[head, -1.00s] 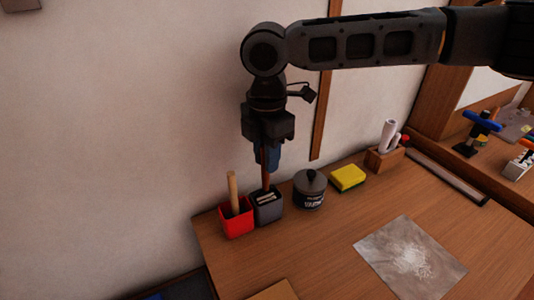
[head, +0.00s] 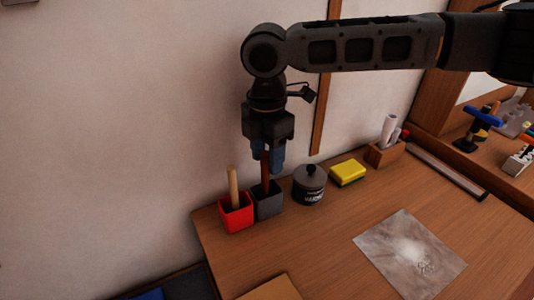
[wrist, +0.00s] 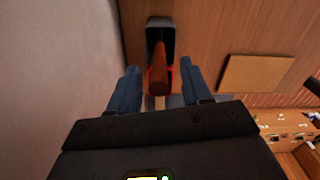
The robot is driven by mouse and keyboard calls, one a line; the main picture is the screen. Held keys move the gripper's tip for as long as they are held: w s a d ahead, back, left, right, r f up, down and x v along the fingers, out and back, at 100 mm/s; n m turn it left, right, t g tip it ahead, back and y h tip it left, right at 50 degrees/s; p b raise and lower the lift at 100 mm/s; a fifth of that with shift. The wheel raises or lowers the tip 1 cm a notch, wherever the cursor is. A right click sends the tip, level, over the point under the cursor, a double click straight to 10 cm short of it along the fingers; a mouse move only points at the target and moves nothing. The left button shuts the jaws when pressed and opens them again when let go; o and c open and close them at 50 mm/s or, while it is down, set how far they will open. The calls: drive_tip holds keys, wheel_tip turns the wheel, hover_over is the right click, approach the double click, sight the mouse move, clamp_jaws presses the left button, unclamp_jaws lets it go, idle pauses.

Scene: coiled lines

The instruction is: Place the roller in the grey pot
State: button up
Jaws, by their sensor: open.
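The roller's brown handle (head: 265,175) stands nearly upright in the grey pot (head: 268,205) on the desk. Its lower end is hidden inside the pot. In the wrist view the handle (wrist: 159,68) rises from the dark pot (wrist: 152,35) and runs between my blue fingers. My gripper (head: 267,165) is directly above the grey pot, pointing down. It is open, with a finger on each side of the top of the handle and gaps visible on both sides in the wrist view (wrist: 158,88).
A red pot (head: 237,217) with a light wooden stick stands close at the left. A dark lidded jar (head: 309,187) and a yellow sponge (head: 347,172) stand at the right. The wall is close behind. A flat board (wrist: 256,73) lies at the desk's front.

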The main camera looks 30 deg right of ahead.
drive_tip(key=shift+r, duration=0.1)
wheel_tip(320, 180, up, 13)
drive_tip(key=b, duration=0.1)
drive_tip(key=shift+b, duration=0.3)
drive_tip(key=shift+a, duration=0.1)
